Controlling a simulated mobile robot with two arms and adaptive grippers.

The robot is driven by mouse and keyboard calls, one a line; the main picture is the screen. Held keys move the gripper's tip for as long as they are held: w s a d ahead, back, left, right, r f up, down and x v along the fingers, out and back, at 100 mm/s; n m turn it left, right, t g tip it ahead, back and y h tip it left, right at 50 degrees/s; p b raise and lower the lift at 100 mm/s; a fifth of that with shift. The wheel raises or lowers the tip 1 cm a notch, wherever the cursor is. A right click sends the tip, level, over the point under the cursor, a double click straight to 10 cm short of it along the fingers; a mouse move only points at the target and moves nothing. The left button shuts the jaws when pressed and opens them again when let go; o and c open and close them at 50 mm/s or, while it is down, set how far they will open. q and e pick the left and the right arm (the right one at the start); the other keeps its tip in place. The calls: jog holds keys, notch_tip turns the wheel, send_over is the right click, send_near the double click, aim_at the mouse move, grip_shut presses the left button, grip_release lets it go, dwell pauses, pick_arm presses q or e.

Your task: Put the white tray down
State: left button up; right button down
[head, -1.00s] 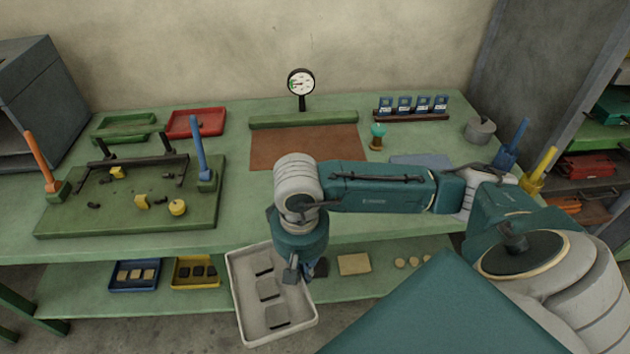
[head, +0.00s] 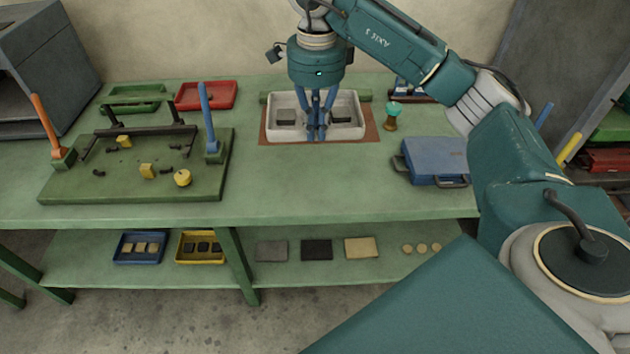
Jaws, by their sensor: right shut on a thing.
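The white tray (head: 286,135) is level over the brown mat (head: 373,131) at the back middle of the green bench. I cannot tell for certain whether its base touches the mat. Dark flat pieces lie in it, left and right of my fingers. My right gripper (head: 317,132) points straight down and is shut on the tray's near wall, about midway along it. The fingers hide the middle of the tray. My left gripper is not in view.
A teal-topped stamp (head: 392,118) and a blue case (head: 436,160) stand to the right. The green fixture board (head: 130,190) is at left. The bench front between is clear.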

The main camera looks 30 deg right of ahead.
notch_tip(320, 180, down, 15)
jog(key=shift+f+p, duration=0.1)
jog(key=shift+p, duration=0.45)
notch_tip(320, 180, down, 4)
jog(key=shift+f+p, duration=0.25)
jog(key=shift+p, duration=0.15)
jog(key=shift+d, duration=0.1)
jog(key=c, duration=2.3)
grip_release()
jog(key=shift+f, duration=0.2)
jog(key=o, duration=0.4)
jog(key=shift+o, duration=0.2)
jog(key=shift+r, duration=0.2)
